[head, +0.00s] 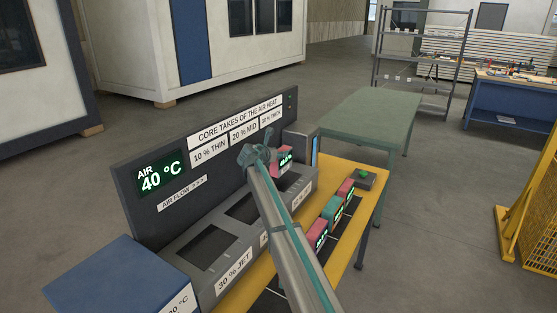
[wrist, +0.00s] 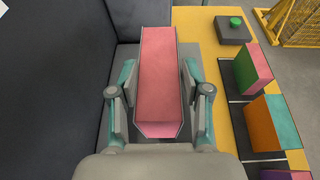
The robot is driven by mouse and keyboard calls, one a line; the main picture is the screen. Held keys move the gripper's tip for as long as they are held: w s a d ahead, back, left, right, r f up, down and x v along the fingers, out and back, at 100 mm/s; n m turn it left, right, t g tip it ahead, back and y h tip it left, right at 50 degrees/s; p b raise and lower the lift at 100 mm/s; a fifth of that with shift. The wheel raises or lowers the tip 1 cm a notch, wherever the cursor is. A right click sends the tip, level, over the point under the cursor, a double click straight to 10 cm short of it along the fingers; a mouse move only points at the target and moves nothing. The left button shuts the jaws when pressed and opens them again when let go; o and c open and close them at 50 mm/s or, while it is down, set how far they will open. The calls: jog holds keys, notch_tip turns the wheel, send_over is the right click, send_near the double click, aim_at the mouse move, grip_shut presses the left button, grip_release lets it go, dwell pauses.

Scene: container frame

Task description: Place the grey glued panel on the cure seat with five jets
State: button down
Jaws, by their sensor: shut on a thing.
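A panel with a pink top (wrist: 158,70) and thin grey edges is between the fingers of my gripper (wrist: 158,105), which is shut on it. In the head view the panel (head: 284,160) shows a pink face and a green readout, too small to read, at the right end of the grey seat fixture (head: 180,252). I cannot tell whether it touches the fixture. My gripper (head: 258,157) and arm partly cover the panel and fixture. A dark left seat opening (head: 207,246) and a middle one (head: 243,207) look empty. The left seat's label reads "30 % JET"; other jet labels are hidden or unreadable.
A dark board (head: 226,145) reading "AIR 40 °C" stands behind the seats. Pink- and teal-topped panels (head: 332,208) stand in a row on the yellow table (head: 373,195). A green button box (head: 363,178) is at the far corner. A blue box (head: 120,280) is left.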

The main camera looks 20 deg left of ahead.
jog(key=shift+w+a+f+p, duration=0.3)
jog(key=shift+w+f, duration=0.5)
jog(key=shift+f, duration=0.1)
jog(key=shift+f+p, duration=0.3)
jog(key=shift+f, duration=1.4)
jog(key=c, duration=0.5)
grip_release()
jog(key=shift+f, duration=0.15)
jog(key=b+v, duration=0.3)
jog(key=v, duration=0.9)
